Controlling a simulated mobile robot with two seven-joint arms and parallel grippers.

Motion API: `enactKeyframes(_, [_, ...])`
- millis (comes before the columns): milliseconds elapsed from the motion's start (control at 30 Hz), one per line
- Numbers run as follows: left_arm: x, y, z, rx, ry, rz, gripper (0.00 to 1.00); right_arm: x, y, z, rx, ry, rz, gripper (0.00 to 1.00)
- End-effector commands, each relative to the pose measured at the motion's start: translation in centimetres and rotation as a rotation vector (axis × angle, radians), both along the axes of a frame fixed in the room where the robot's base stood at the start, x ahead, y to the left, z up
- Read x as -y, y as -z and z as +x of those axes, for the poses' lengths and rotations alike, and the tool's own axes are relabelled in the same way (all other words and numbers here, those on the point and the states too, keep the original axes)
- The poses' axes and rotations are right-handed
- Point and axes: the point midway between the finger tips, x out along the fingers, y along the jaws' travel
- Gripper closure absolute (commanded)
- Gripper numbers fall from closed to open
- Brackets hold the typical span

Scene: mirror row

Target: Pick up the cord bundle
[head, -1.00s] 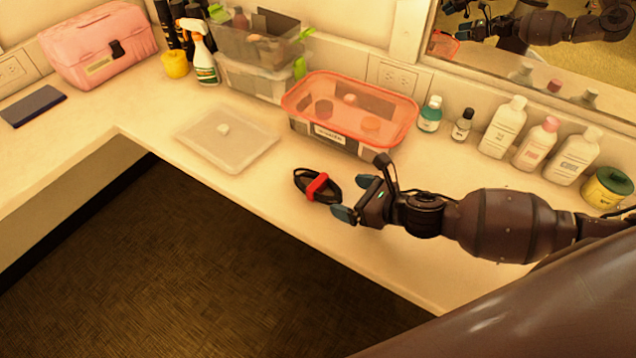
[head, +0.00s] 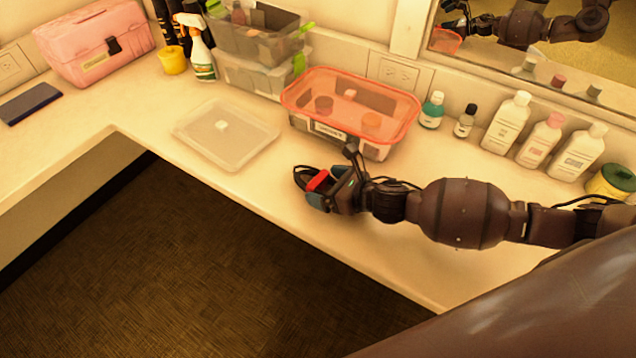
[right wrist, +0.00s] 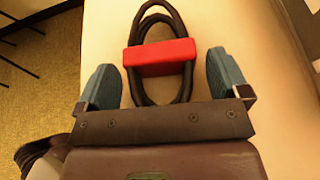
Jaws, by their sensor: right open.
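The cord bundle is a black looped cord with a red band around its middle. It lies on the counter in the head view (head: 317,181), partly hidden by my right gripper. My right gripper (head: 318,186) is open, its fingers either side of the bundle. In the right wrist view, the cord bundle (right wrist: 160,57) lies between the two blue-grey fingertips of my right gripper (right wrist: 165,80). There is a gap between each finger and the band. My left gripper is not in view.
An orange-rimmed clear bin (head: 350,108) stands just behind the right gripper. A clear lid (head: 225,145) lies to the left. Several bottles (head: 507,123) stand along the wall at right. The counter's front edge (head: 300,240) is close to the bundle.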

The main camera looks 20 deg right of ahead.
Motion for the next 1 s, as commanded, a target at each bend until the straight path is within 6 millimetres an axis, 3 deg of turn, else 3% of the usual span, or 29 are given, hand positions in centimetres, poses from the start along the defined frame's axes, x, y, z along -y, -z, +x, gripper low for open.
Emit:
enactKeyframes(67, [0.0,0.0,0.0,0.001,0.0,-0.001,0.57,0.0,0.0,0.0,0.0,0.0,0.0,0.12])
enactKeyframes(400, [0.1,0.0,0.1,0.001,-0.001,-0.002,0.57,0.0,0.0,0.0,0.0,0.0,0.0,0.65])
enactKeyframes(767, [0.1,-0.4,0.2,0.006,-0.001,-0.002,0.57,0.0,-0.9,0.1,0.005,-0.002,0.0,0.65])
enactKeyframes(1000, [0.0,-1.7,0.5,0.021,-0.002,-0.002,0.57,0.1,-5.5,0.1,0.01,-0.002,-0.003,0.65])
